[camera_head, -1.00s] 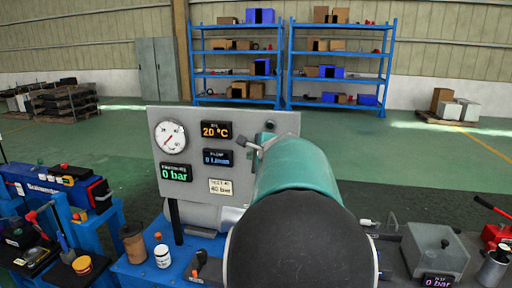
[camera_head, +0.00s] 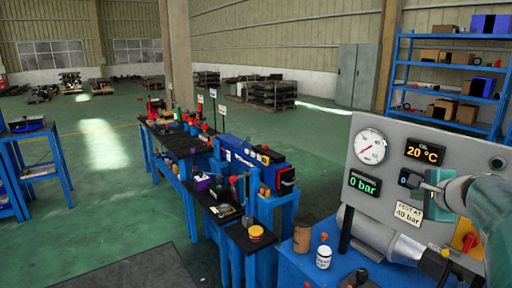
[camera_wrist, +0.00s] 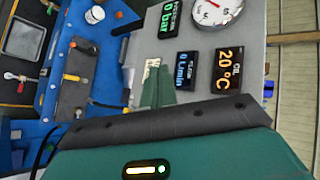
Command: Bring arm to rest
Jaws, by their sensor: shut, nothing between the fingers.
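My teal arm (camera_head: 490,215) comes in from the right edge of the head view, raised and bent. Whether the fingers touch the panel cannot be told. The wrist view shows my teal arm housing with a lit indicator across the bottom, and the panel (camera_wrist: 190,20) tilted beyond it.
The blue bench (camera_head: 290,268) below the panel holds a brown jar (camera_head: 302,237) and a white bottle (camera_head: 323,257). Blue work tables with tools (camera_head: 180,145) stand to the left. Blue shelves (camera_head: 455,75) stand behind. The green floor at left is largely open.

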